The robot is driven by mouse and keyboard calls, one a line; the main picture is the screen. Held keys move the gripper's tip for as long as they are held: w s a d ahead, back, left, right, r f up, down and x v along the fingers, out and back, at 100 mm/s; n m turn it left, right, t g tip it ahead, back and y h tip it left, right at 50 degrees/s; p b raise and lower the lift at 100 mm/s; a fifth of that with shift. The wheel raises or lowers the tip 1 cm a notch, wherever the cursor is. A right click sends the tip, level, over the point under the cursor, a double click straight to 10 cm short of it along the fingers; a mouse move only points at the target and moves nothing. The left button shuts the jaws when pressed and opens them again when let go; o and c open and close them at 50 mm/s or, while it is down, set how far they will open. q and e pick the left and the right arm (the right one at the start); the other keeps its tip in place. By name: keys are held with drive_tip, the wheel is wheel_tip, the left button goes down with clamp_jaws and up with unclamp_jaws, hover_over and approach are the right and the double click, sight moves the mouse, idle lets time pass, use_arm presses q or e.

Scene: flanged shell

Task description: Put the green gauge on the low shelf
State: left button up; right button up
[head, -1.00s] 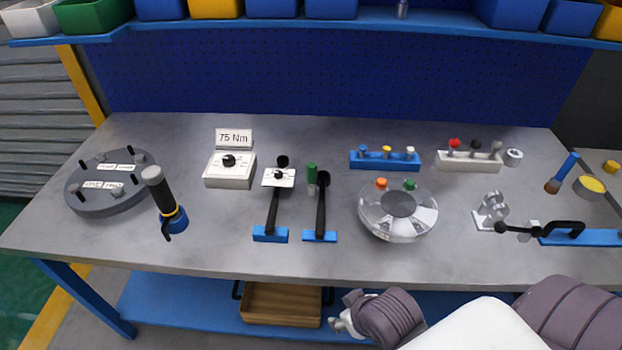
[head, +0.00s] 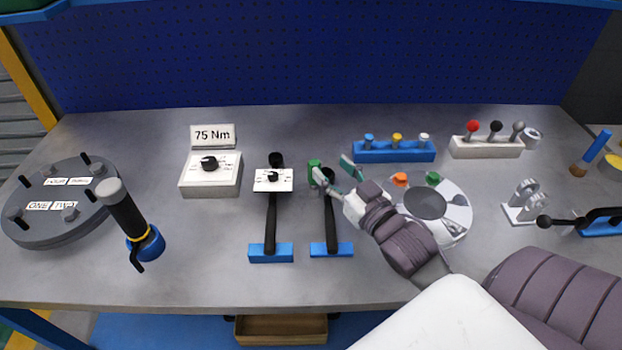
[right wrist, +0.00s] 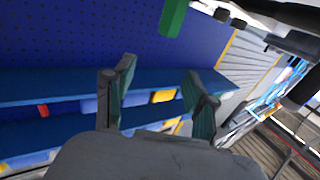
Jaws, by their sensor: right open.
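The green gauge (head: 314,173) stands on the bench between two black-handled wrenches, its lower part partly hidden behind my gripper. Its green handle (right wrist: 173,17) also shows at the top of the right wrist view, beyond the fingertips. My right gripper (head: 336,174) is open, just to the right of the gauge, with one finger close beside it; I cannot tell whether they touch. In the right wrist view the fingers (right wrist: 160,78) are apart with nothing held between them. A blue low shelf (head: 150,330) shows under the bench. My left gripper is out of view.
A wooden tray (head: 281,330) is on the low shelf.

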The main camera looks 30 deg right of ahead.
sight(316, 186)
wheel_tip(316, 186, down, 6)
drive_tip(key=shift+r+b, duration=0.15)
drive_tip(key=shift+b, duration=0.15)
drive_tip(key=shift+w+r, duration=0.3)
drive_tip(key=shift+w, duration=0.75)
drive_tip(key=w+p, duration=0.1)
drive_tip(key=w, duration=0.3)
drive_tip(key=shift+w+d, duration=0.1)
drive_tip(key=shift+w, duration=0.3)
drive_tip(key=shift+w+f, duration=0.1)
drive_tip(key=shift+w, duration=0.25)
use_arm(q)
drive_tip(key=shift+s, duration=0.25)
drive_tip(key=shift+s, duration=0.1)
use_arm(e)
drive_tip(key=shift+s, duration=0.1)
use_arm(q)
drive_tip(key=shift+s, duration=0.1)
use_arm(e)
clamp_jaws()
